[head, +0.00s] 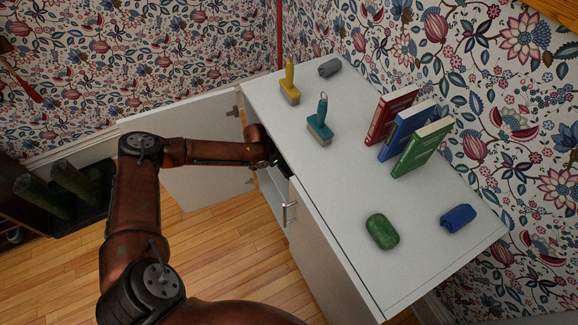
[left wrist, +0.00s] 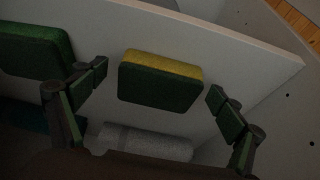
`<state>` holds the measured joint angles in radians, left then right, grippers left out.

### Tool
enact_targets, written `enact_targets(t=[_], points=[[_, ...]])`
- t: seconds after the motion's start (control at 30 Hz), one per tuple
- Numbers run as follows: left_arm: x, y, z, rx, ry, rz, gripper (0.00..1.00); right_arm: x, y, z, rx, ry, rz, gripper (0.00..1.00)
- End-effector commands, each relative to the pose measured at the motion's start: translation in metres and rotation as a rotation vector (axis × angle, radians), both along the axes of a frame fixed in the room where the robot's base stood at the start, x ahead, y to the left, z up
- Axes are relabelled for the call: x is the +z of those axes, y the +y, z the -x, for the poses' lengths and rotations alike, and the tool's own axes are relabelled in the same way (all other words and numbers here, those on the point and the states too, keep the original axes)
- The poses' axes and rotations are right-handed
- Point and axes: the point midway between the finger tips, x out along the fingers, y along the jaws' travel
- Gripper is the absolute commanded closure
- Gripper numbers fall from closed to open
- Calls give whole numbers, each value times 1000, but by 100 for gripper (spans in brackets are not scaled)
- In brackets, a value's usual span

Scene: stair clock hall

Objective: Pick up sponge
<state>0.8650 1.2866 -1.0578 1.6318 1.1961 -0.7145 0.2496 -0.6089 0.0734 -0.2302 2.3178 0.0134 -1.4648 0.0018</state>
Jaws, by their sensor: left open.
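A sponge (left wrist: 160,86) with a dark green face and a yellow edge rests on a pale shelf board inside the cabinet in the left wrist view. My left gripper (left wrist: 157,83) is open. Its two fingers show on either side of the sponge, apart from it, and nothing is between them in a grip. In the head view my left arm reaches through the open cabinet door, and the gripper (head: 278,160) is mostly hidden under the cabinet top. The sponge cannot be seen in the head view. My right gripper is not in view.
A green block (left wrist: 32,52) lies left of the sponge, and a grey roll-shaped thing (left wrist: 146,142) lies nearer. The white cabinet (head: 335,185) carries brushes, books (head: 422,147), a green rounded object (head: 381,231) and a blue one (head: 458,218). Its open door (head: 205,185) stands left.

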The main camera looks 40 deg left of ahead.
Motion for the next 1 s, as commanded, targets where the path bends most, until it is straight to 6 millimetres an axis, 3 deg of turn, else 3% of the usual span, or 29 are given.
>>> enact_targets(t=[0.2,0.63,1.0], points=[[1,0,0,0,-1,0,11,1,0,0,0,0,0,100],[0,0,0,0,0,0,40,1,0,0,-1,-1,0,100],[2,0,0,0,0,0,40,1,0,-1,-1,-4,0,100]])
